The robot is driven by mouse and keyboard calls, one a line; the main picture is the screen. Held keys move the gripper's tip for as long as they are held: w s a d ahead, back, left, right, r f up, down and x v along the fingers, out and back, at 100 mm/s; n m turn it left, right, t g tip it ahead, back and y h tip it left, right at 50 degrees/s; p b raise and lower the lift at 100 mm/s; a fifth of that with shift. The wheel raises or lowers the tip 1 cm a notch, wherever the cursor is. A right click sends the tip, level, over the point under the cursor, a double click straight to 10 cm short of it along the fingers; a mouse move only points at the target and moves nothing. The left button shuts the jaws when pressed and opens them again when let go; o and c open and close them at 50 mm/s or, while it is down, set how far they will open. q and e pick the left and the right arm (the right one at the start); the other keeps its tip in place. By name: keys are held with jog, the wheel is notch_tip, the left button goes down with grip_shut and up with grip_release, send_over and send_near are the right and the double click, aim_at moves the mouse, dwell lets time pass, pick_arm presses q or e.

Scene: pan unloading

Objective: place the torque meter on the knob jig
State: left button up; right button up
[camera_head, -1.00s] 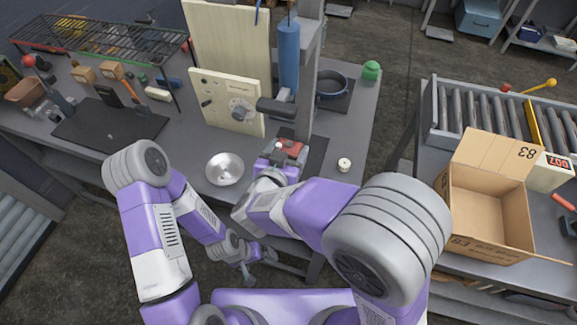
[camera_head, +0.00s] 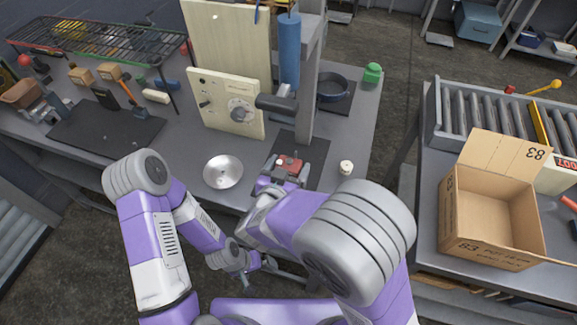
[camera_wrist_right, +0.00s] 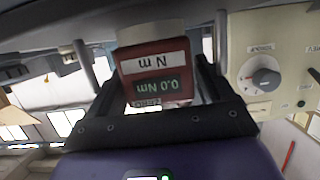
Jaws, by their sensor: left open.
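The torque meter, a red box with a "0.0 Nm" display, fills the upper middle of the right wrist view (camera_wrist_right: 156,72), upside down in the picture. My right gripper (camera_wrist_right: 165,100) has its dark fingers on both sides of it and holds it. In the head view, the red meter (camera_head: 288,163) shows at the tip of my right arm, over the bench's front part. The knob jig, a cream panel with a round grey knob (camera_head: 226,104), stands upright behind it, apart from it; its knob also shows in the right wrist view (camera_wrist_right: 262,78). My left gripper (camera_head: 247,268) is open and empty, below the bench's front edge.
A grey post with a blue cylinder (camera_head: 288,52) stands behind. A pan (camera_head: 333,87) and an open carton (camera_head: 492,205) are at right.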

jog(key=shift+o, duration=0.9)
jog(key=shift+s+r, duration=0.1)
jog(key=shift+r, duration=0.15)
jog(key=p+v, duration=0.3)
jog(key=v, duration=0.8)
jog(key=shift+s, duration=0.35)
jog(key=shift+a, duration=0.1)
